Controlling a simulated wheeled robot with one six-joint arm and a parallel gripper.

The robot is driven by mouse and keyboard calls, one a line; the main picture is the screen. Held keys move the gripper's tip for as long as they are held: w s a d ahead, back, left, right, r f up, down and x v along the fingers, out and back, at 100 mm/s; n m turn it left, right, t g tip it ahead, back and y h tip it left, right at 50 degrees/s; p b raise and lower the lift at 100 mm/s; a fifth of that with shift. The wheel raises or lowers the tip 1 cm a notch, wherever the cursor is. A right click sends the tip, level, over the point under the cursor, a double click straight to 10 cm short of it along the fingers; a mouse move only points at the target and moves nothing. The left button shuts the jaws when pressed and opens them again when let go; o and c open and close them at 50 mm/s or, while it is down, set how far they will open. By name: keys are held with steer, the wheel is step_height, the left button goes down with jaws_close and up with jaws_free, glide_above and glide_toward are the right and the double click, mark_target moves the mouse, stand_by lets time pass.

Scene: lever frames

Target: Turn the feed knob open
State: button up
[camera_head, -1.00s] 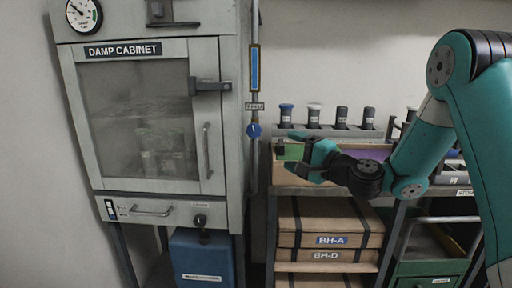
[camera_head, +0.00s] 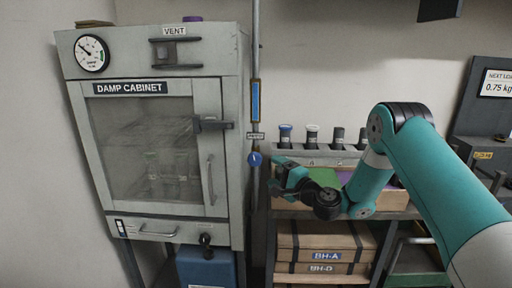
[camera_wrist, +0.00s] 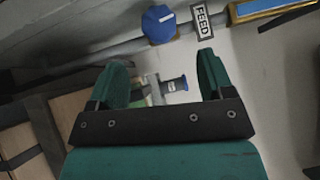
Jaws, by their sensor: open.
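The feed knob is a round blue knob (camera_head: 254,159) on the vertical pipe at the right side of the damp cabinet. It also shows in the wrist view as a blue knob (camera_wrist: 159,24) with a white mark, beside the FEED label (camera_wrist: 203,20). The label also shows just above the knob in the head view (camera_head: 255,136). My gripper (camera_head: 275,174) is open, to the right of and slightly below the knob, apart from it. In the wrist view my two teal fingers (camera_wrist: 160,75) are spread, with the knob beyond and above the gap between them.
The damp cabinet (camera_head: 76,155) stands left of the pipe (camera_head: 256,60). A shelf behind my gripper carries several capped tubes (camera_head: 311,135) and a green-topped box (camera_head: 322,178). Boxes marked BH-A (camera_head: 327,243) sit below. A blue tank (camera_head: 207,268) stands under the cabinet.

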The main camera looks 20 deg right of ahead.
mark_target(259, 161)
steer(key=shift+r+p+x, duration=0.2)
steer(key=shift+p+x, duration=0.65)
steer(key=shift+p, duration=1.2)
steer(key=shift+r+p+x, duration=0.2)
steer(key=shift+p+x, duration=0.65)
steer(key=shift+p, duration=1.2)
steer(key=x, duration=0.5)
steer(key=shift+w+a+f+p, duration=0.2)
steer(key=shift+w+f+p, duration=0.15)
steer(key=shift+f+p, duration=0.05)
steer(key=shift+c, duration=0.2)
steer(key=c, duration=0.9)
